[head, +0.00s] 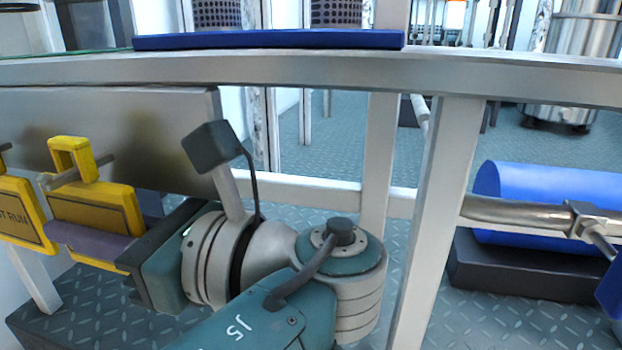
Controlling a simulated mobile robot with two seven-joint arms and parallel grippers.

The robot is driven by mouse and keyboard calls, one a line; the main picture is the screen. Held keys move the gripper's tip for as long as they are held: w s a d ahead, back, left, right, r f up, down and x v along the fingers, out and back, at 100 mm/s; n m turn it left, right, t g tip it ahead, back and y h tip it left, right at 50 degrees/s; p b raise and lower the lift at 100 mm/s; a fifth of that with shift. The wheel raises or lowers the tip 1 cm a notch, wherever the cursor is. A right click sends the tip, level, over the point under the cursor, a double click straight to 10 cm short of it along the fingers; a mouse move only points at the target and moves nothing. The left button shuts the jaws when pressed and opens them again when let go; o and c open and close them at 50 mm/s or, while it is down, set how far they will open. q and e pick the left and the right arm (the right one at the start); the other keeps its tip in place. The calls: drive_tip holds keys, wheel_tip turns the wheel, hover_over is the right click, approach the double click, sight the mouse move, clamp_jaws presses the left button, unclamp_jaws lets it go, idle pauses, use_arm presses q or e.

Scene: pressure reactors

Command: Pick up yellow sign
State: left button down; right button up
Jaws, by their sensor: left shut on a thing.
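A yellow sign (98,204) with a loop at its top is at the left of the head view, in front of a metal panel. A grey peg (82,171) shows at its loop; I cannot tell whether the sign's weight rests on it. My left gripper (80,241) is shut on this sign's lower part, with a purple-grey finger across its front face. That finger hides part of the sign. My right gripper is not in view.
The metal panel (130,125) is close behind the signs. A steel rail (300,72) crosses above my arm, with a blue tray (270,40) on top. A white post (437,220) stands right of my arm. A blue cylinder (550,200) and metal pipe (515,211) are further right.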

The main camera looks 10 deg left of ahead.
use_arm(q)
drive_tip(key=s+a+p, duration=0.1)
drive_tip(key=s+p, duration=0.9)
drive_tip(key=s, duration=0.7)
drive_tip(key=shift+s+a, duration=0.15)
drive_tip(key=shift+a, duration=0.1)
